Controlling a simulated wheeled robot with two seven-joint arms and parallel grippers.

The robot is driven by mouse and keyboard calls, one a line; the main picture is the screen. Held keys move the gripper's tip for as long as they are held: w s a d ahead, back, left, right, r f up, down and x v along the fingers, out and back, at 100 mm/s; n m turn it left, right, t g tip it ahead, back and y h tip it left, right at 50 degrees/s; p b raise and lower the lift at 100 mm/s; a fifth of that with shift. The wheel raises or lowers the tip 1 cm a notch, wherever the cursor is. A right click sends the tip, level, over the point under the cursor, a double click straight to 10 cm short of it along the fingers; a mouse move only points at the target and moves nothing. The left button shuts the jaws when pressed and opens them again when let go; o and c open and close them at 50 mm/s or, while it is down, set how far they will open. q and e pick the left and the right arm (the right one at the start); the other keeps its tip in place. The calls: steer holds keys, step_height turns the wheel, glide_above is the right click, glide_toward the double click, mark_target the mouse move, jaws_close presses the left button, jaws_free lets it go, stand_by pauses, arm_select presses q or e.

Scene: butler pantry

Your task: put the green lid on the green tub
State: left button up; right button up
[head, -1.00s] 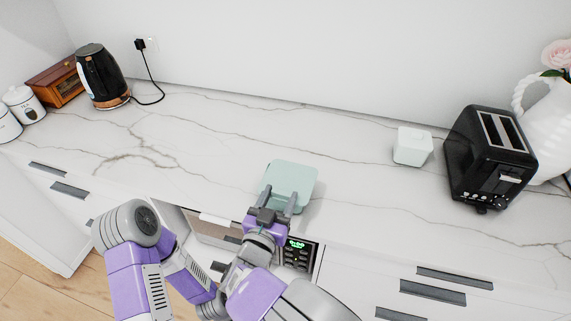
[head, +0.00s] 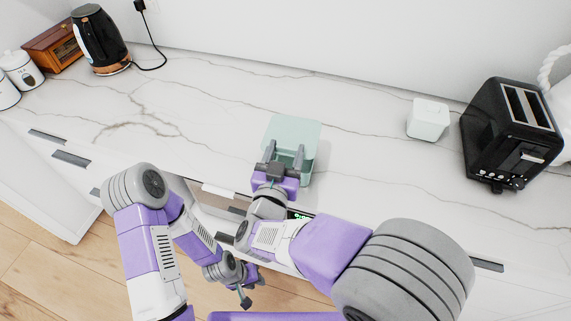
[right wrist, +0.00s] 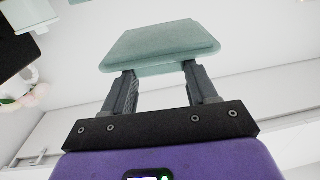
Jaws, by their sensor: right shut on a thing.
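The green lid (head: 292,132) is a flat pale green square over the middle of the counter. My right gripper (head: 284,152) is shut on it from the front edge, its two fingers apart. In the right wrist view, the lid (right wrist: 160,42) sits at the tips of my right gripper (right wrist: 160,75). My left gripper (head: 248,285) hangs low in front of the cabinets, away from both; its jaws are unclear.
A black kettle (head: 98,40), a wooden box (head: 50,48) and white canisters (head: 20,70) are at the far left. The counter (head: 200,100) between is clear.

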steer(key=shift+f+b, duration=0.7)
steer(key=shift+f, duration=1.05)
steer(key=shift+f, duration=0.1)
steer(key=shift+f+b, duration=0.4)
steer(key=shift+f, duration=0.1)
steer(key=o, duration=1)
steer(key=shift+o, duration=0.2)
steer(key=r+p+v, duration=0.1)
steer(key=p+v, duration=0.2)
steer(key=v, duration=0.9)
